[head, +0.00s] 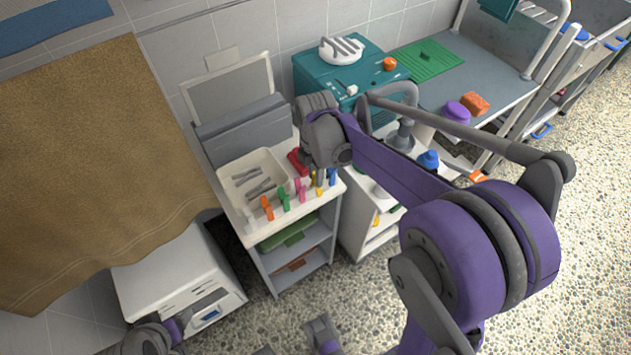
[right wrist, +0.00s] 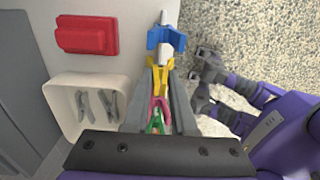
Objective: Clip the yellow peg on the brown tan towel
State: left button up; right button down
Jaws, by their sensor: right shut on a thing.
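The brown tan towel (head: 90,170) hangs large and flat at the left of the head view. My right gripper (head: 318,174) is at the front right edge of the white cart, above the row of pegs. It is shut on the yellow peg (head: 319,189), which also shows between the fingers in the right wrist view (right wrist: 157,76). The peg is still in line with the others at the edge; I cannot tell whether it has lifted. Grey and purple parts of mine show at the bottom of the head view, but the left fingers cannot be made out.
Blue (head: 332,177), pink (head: 300,190), green (head: 284,199) and orange (head: 267,208) pegs stand beside the yellow one. A white tray (head: 228,192) with grey pegs and a red block (head: 297,160) are on the cart. A white cabinet (head: 165,275) stands below the towel.

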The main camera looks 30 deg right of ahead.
jog(key=shift+r+p, duration=2.5)
jog(key=shift+r, duration=1.15)
jog(key=shift+f, duration=0.1)
